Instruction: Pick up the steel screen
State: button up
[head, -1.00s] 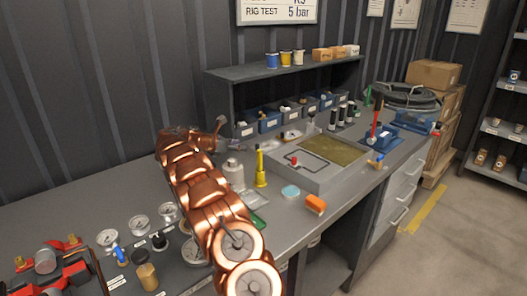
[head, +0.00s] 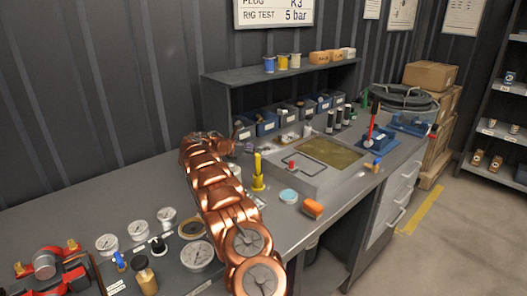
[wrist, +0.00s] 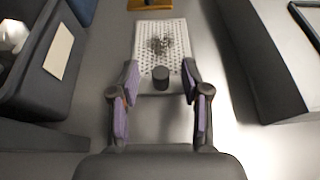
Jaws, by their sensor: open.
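The steel screen (wrist: 148,33) is a pale perforated plate lying flat on the grey bench in the wrist view. A small clump of dark debris (wrist: 159,45) rests on it. A short dark cylinder (wrist: 161,77) stands at its near end, seemingly its handle. My gripper (wrist: 160,80) is open, with one purple-padded finger on each side of this cylinder. In the head view my copper arm reaches toward the bins, and I cannot make out the screen clearly there.
Gauges (head: 197,255) lie at the front left.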

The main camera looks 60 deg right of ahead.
grip_shut()
dwell(0.3)
dwell(0.3)
notch_tip(320, 180, up, 10)
dwell(0.5)
